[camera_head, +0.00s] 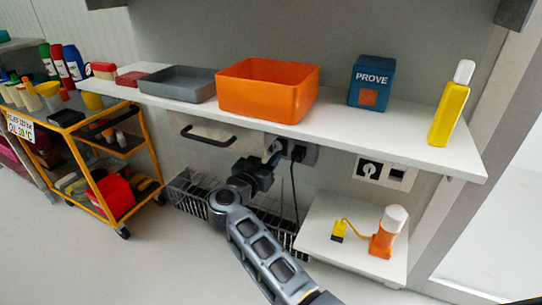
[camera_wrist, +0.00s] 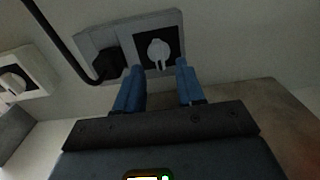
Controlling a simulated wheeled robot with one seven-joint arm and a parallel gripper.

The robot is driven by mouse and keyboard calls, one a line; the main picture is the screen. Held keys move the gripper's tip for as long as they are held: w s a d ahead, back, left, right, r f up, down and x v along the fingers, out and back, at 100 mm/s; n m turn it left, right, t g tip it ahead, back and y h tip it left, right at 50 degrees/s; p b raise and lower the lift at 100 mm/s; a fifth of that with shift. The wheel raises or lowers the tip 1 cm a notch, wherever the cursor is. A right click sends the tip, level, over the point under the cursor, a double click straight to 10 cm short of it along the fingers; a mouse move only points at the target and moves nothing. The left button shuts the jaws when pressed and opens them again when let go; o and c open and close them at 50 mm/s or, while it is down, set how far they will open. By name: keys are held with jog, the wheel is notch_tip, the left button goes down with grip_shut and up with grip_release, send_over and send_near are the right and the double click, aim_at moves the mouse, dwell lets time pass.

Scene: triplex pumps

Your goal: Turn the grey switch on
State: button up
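The grey switch (camera_wrist: 158,52) is a pale rotary knob on a black square in a grey wall plate, with its pointer toward the bottom of the wrist view. My gripper (camera_wrist: 160,67) is open, its two blue fingers apart on either side of the knob's lower part in the picture. I cannot tell whether they touch it. In the head view my gripper (camera_head: 275,152) is at the wall under the shelf and hides the switch. A black plug (camera_wrist: 107,63) with a cable sits in the same plate.
A white plate with another knob (camera_head: 370,169) is on the wall to the right. The white shelf (camera_head: 400,135) overhangs my gripper. The plug's black cable (camera_head: 294,190) hangs beside my arm. A lower shelf (camera_head: 340,256) holds an orange bottle (camera_head: 383,240).

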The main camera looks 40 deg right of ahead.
aim_at(275, 148)
jog(key=shift+b+x, duration=0.45)
jog(key=shift+x, duration=1.15)
grip_shut()
